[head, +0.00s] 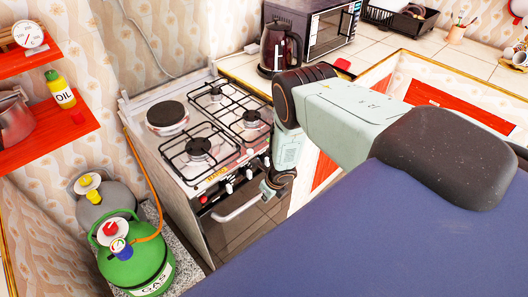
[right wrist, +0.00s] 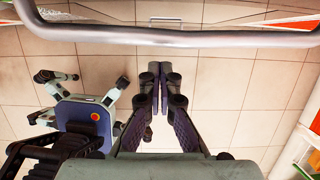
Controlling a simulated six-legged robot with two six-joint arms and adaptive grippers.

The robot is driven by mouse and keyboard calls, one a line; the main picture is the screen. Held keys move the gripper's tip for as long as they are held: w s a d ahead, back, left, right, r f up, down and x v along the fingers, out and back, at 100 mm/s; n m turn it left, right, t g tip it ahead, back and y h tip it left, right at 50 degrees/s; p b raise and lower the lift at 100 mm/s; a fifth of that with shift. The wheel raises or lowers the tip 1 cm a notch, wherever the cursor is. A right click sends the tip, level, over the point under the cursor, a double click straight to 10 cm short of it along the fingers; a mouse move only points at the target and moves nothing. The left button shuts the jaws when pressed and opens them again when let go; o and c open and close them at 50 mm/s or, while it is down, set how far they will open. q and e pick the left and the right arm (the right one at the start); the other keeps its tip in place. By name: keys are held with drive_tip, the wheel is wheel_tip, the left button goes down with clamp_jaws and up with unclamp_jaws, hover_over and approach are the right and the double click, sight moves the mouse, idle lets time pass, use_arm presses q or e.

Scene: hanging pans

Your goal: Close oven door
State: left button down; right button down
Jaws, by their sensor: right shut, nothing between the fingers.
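The oven (head: 185,195) is part of a white gas stove and stands left of centre in the head view. Its dark front door (head: 235,232) looks close to upright; I cannot tell whether a gap remains at its top edge. The silver door handle (head: 238,210) runs across the upper front, and the handle bar also crosses the top of the right wrist view (right wrist: 170,37). My right gripper (head: 270,190) is near the right end of the handle. In the right wrist view its fingers (right wrist: 160,70) are together and empty, apart from the bar. My left gripper is out of view.
Gas burners and grates (head: 215,125) top the stove. A green gas bottle (head: 135,255) and a grey one stand at its left. A kettle (head: 280,48) and microwave (head: 325,25) sit on the counter behind. Tiled floor (right wrist: 225,95) lies below my right gripper.

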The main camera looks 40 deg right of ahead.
drive_tip(key=w+r, duration=0.3)
drive_tip(key=r, duration=0.6)
drive_tip(key=shift+w+a+r, duration=0.15)
drive_tip(key=shift+w+r, duration=0.05)
